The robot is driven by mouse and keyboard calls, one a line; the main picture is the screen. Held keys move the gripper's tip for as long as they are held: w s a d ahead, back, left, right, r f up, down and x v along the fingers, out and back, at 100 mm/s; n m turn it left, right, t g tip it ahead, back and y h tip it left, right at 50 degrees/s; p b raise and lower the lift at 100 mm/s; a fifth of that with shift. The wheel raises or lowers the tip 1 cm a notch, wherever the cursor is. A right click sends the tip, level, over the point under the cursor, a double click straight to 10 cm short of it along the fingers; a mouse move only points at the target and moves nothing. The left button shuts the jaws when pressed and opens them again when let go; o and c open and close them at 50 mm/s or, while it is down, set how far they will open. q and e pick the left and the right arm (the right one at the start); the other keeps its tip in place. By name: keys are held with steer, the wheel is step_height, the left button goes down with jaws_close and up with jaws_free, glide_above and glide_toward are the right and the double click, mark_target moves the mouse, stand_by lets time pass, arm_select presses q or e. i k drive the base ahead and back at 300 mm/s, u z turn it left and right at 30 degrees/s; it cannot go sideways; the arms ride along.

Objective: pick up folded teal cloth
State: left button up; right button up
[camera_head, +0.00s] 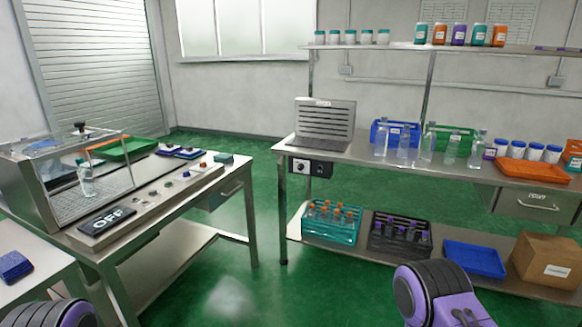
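A small flat teal block (224,158), which looks like the folded teal cloth, lies at the far right corner of the left steel table (140,228). It is too small to make out any folds. Nothing is touching it from above. Only rounded purple and black parts of my arms show at the bottom left and bottom right edges. Neither gripper is in view.
A clear-walled machine (45,192) with a bottle inside and an OFF sign (105,217) stand on the left table. A row of small parts (185,178) lies near the cloth. The right bench (350,150) holds bottles and bins. Green floor separates the tables.

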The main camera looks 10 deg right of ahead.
mark_target(221, 158)
steer(key=z, duration=0.9)
steer(key=i, duration=1.65)
steer(key=u, duration=0.8)
steer(key=i, duration=0.9)
steer(key=u, duration=0.8)
